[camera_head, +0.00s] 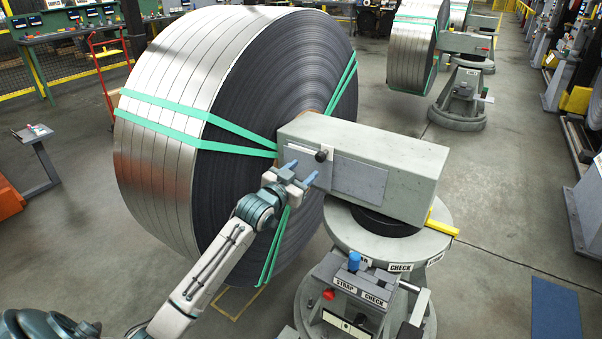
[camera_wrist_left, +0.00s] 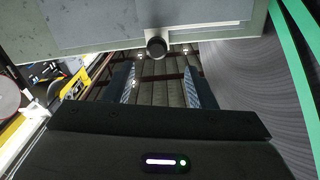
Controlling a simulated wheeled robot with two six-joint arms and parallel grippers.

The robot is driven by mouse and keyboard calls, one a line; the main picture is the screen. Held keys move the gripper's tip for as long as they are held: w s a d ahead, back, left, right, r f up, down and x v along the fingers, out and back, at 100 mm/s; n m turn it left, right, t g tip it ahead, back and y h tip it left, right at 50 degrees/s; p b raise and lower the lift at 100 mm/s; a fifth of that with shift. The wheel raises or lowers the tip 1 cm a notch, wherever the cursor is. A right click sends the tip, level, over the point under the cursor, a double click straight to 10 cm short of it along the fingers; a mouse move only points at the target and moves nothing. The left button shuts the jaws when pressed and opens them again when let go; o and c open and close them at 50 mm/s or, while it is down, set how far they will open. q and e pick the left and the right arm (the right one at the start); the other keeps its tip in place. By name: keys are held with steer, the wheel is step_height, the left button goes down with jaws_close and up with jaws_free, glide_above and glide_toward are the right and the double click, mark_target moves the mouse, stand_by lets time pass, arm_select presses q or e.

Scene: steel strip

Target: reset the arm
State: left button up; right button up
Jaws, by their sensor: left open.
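My left arm reaches in from the bottom left in the head view. My left gripper (camera_head: 300,174) is open and empty, with its two blue fingers apart. It is in front of the coil's dark face, close to the grey box-shaped head (camera_head: 415,160) of the stand. In the left wrist view the open fingers (camera_wrist_left: 160,85) show with nothing between them. A dark round knob (camera_wrist_left: 156,47) on the box is just beyond them; it also shows in the head view (camera_head: 321,155). I cannot tell the exact gap. My right gripper is not in view.
A large steel strip coil (camera_head: 160,150) with green straps fills the left and middle. The stand's base holds a panel marked STRAP and CHECK (camera_head: 355,290) with a blue button. A yellow bar (camera_head: 440,228) sticks out at right. Open floor (camera_head: 510,190) lies farther right.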

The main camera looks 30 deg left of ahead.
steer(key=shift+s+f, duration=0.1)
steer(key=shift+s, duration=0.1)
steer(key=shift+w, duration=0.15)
